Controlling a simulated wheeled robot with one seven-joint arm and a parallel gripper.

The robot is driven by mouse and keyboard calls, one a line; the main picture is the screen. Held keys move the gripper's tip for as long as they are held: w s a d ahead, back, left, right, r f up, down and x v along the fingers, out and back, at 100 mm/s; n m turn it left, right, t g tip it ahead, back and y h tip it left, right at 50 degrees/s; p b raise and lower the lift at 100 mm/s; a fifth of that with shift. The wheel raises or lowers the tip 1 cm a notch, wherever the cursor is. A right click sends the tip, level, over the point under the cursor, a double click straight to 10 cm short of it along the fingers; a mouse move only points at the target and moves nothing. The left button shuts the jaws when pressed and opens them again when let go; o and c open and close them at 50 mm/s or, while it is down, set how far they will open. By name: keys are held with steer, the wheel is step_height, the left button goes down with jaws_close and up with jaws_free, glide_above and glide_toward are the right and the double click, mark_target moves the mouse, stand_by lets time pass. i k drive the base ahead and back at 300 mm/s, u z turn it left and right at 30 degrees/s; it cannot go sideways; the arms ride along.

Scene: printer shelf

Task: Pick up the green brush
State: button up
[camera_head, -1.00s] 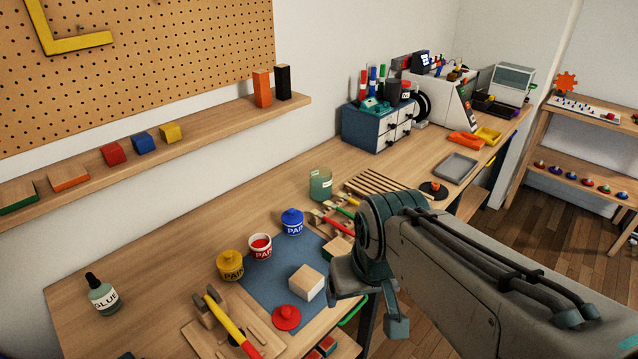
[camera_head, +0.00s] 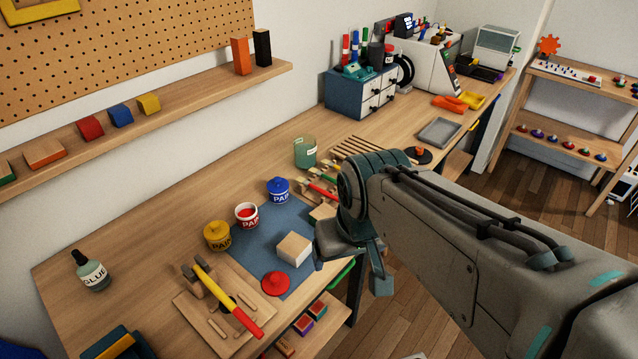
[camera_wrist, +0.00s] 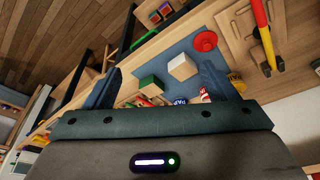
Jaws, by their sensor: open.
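The green brush (camera_head: 328,177) lies on the workbench beside a red-handled brush (camera_head: 321,190), between the green glass jar and my arm. Only part of its green handle shows, and my arm stands close to its right end. My gripper (camera_head: 352,268) is past the bench's front edge, nearer the camera than the brushes. In the wrist view my gripper (camera_wrist: 160,84) has its two fingers wide apart with nothing held. Small red and green pieces show low between the fingers there, but I cannot tell which is the brush.
A blue mat (camera_head: 255,250) holds a wooden block (camera_head: 294,249) and a red knob (camera_head: 275,284). Paint cans, including a blue one (camera_head: 278,190), stand along its back edge. A hammer (camera_head: 225,298) lies on a wooden board at front left. The glass jar (camera_head: 305,152) stands behind the brushes.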

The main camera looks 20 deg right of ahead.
mark_target(312, 170)
steer(key=z, duration=0.05)
steer(key=k, duration=0.5)
steer(key=z, duration=1.7)
steer(key=i, duration=1.45)
steer(key=u, duration=2.85)
steer(key=i, duration=0.5)
steer(key=z, duration=0.05)
